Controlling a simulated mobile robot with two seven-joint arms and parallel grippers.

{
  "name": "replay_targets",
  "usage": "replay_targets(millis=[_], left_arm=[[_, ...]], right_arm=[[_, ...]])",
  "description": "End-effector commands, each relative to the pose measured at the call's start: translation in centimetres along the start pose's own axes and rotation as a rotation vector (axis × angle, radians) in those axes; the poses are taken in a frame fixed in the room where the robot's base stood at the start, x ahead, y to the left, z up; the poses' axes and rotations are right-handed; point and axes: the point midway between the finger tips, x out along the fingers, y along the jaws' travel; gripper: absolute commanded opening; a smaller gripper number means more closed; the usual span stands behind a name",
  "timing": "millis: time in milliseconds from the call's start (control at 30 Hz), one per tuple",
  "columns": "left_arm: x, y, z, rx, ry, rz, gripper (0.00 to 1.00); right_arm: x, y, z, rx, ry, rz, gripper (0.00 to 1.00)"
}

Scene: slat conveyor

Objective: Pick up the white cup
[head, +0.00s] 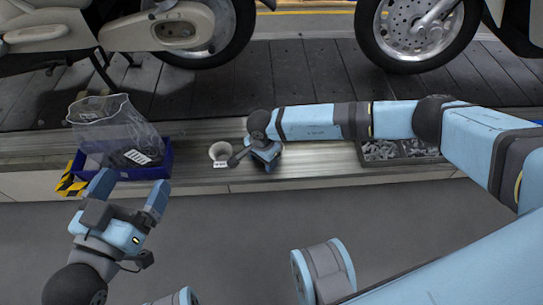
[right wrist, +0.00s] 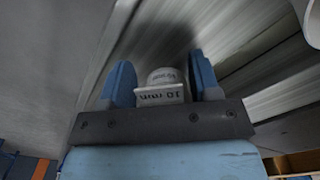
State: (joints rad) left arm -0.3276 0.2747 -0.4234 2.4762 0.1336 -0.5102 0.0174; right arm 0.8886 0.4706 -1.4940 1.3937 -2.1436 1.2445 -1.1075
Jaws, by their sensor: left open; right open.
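A white cup (head: 219,151) stands upright on the metal ledge, just left of my right gripper (head: 264,157) in the head view. A small white label shows at its front. My right gripper is low over the ledge with its jaws apart. In the right wrist view, a small white labelled piece (right wrist: 161,86) shows between the blue fingers of the right gripper (right wrist: 161,80); I cannot tell whether they touch it. A white curved thing is cut off at that view's upper right corner. My left gripper (head: 130,190) is open and empty in front of the ledge.
A blue bin (head: 150,171) with a clear bag (head: 115,120) stands on the ledge at left, beside a yellow-black striped edge. A tray of metal parts (head: 400,150) lies right of my right gripper, partly behind my arm. Motorcycles stand on the slat conveyor (head: 290,75) behind.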

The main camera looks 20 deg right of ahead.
Motion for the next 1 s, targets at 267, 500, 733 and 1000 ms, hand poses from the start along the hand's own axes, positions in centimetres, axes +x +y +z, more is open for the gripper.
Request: replay_targets(millis=[267,500,733,1000], left_arm=[[0.0,-0.1,-0.2,0.018,0.005,0.002,0.97],[-0.1,0.0,0.0,0.013,0.001,0.002,0.97],[0.0,0.0,-0.1,0.006,0.003,0.001,0.97],[0.0,0.3,-1.2,-0.045,-0.011,0.005,0.97]], right_arm=[[0.2,-0.1,0.0,0.001,0.0,-0.001,0.48],[0.1,-0.1,0.0,0.001,0.0,-0.001,0.13],[-0.1,-0.1,0.0,0.001,0.0,-0.002,0.13],[-3.2,-0.1,0.0,0.0,0.001,-0.003,0.13]])
